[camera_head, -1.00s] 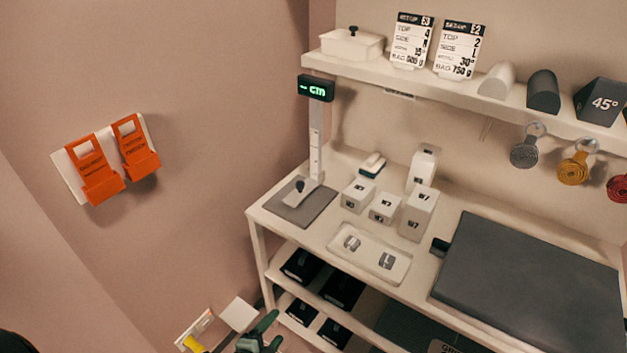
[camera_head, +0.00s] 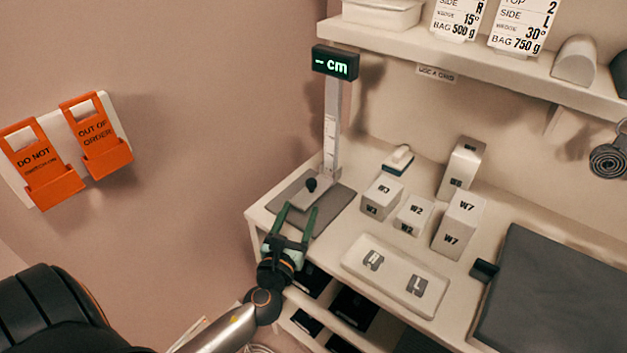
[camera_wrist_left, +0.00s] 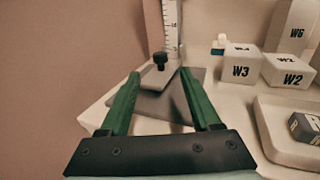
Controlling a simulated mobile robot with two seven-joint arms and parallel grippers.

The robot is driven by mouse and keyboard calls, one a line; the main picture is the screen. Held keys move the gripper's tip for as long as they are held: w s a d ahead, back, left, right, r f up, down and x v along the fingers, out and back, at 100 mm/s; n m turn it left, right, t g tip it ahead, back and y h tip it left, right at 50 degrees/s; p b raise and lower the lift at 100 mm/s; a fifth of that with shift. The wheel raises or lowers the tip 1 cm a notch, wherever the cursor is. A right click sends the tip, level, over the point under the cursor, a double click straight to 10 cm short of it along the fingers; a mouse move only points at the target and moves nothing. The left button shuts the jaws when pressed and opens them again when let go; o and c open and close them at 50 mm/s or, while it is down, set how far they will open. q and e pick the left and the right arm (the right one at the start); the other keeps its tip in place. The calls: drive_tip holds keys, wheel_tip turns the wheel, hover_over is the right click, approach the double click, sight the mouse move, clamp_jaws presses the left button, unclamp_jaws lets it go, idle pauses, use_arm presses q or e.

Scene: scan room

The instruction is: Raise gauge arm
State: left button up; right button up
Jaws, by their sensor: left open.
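The gauge has an upright white scale post (camera_head: 331,130) with a display (camera_head: 335,62) reading "– cm" on top, standing on a dark grey base plate (camera_head: 335,207). Its pale arm (camera_head: 318,195) sits low, just above the plate, with a black knob (camera_head: 311,184) on it. My left gripper (camera_head: 298,211) is open and empty, in front of the arm at the plate's near edge. In the left wrist view the knob (camera_wrist_left: 160,60) shows between and beyond the green fingertips (camera_wrist_left: 159,77), apart from them. My right gripper is not in view.
White weight blocks (camera_head: 381,197) stand right of the gauge. A white tray (camera_head: 365,285) with grey pieces lies nearer, and a dark grey pad (camera_head: 560,290) is at right. A shelf (camera_head: 460,60) runs above. Orange tag holders (camera_head: 95,140) hang on the left wall.

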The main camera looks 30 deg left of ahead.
sight(310, 186)
use_arm(q)
drive_tip(key=x, duration=1)
drive_tip(key=shift+w+a, duration=0.1)
drive_tip(key=shift+w, duration=0.3)
drive_tip(key=shift+f, duration=0.1)
clamp_jaws()
idle(0.8)
